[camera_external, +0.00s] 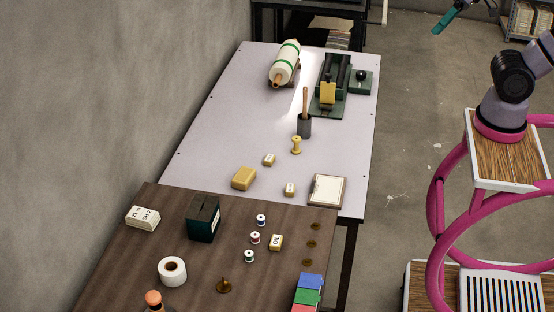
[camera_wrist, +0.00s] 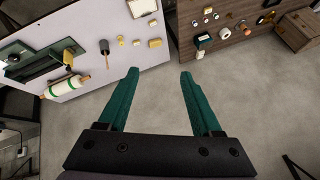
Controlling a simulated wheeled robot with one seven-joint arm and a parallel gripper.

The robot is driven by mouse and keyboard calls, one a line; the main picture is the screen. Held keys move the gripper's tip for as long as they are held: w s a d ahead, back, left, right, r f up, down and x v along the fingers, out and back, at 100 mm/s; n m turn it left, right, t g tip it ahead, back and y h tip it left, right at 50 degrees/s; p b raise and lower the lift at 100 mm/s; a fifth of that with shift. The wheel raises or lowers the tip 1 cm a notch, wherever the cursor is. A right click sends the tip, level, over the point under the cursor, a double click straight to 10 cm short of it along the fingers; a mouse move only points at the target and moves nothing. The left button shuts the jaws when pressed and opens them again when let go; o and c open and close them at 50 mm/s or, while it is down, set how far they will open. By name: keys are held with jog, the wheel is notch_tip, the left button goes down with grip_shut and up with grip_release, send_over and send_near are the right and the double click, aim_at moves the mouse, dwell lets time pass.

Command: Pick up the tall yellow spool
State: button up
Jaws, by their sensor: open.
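My gripper (camera_external: 443,22) is high at the top right of the external view, off the table's right side and far from the spool. In the wrist view my gripper (camera_wrist: 158,74) has its two teal fingers wide apart, with only floor showing between them. It is empty.
A brown table (camera_external: 130,255) in front holds small spools and boxes. Clear surface lies left of the spool.

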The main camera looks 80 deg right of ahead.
dwell(0.4)
jog(key=shift+o, duration=0.9)
